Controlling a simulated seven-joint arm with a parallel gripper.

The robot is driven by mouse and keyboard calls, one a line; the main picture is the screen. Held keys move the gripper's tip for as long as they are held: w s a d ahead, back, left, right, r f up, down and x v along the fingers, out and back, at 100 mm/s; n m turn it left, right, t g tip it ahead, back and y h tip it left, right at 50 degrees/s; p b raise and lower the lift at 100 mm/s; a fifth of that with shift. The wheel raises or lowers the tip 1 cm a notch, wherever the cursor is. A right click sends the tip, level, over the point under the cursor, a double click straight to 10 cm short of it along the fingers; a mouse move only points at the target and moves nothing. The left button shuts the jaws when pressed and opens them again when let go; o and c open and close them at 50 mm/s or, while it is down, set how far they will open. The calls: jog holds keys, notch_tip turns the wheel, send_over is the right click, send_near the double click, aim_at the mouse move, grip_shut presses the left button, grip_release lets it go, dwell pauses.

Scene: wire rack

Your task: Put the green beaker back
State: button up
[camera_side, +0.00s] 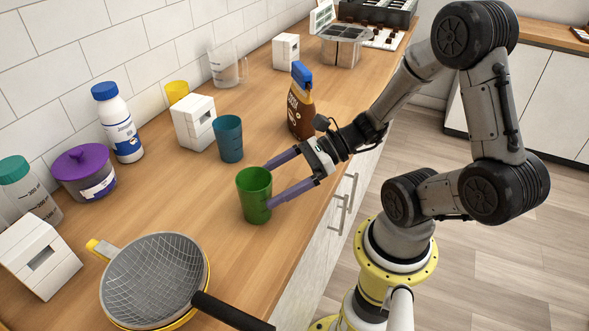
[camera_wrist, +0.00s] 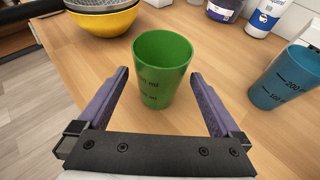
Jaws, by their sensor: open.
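The green beaker (camera_side: 254,196) stands upright on the wooden counter, near its front edge. In the wrist view the green beaker (camera_wrist: 162,72) is just ahead of my gripper, with dark volume marks on its side. My gripper (camera_side: 268,184) is open, its two purple fingers reaching toward the beaker at about its height. In the wrist view the fingers of my gripper (camera_wrist: 158,84) lie to either side of the beaker's lower part, with gaps visible on both sides.
A teal beaker (camera_side: 229,139) stands behind the green one. A wire strainer (camera_side: 152,276) rests on a yellow bowl at the front left. A brown bottle (camera_side: 300,103) is to the right. White blocks (camera_side: 194,123), a purple-lidded pot (camera_side: 84,172) and a white bottle (camera_side: 119,124) line the wall.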

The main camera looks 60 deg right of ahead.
jog(key=shift+v, duration=2.5)
notch_tip(320, 180, up, 10)
jog(key=d+n+g+h, duration=0.2)
jog(key=n+g+h, duration=0.3)
jog(key=n, duration=1.1)
jog(key=s+a+n+t+h, duration=0.1)
jog(key=s+n+h, duration=0.3)
jog(key=n, duration=0.7)
jog(key=shift+s+a+f, duration=0.35)
jog(key=shift+s+f, duration=0.1)
jog(key=shift+s, duration=0.75)
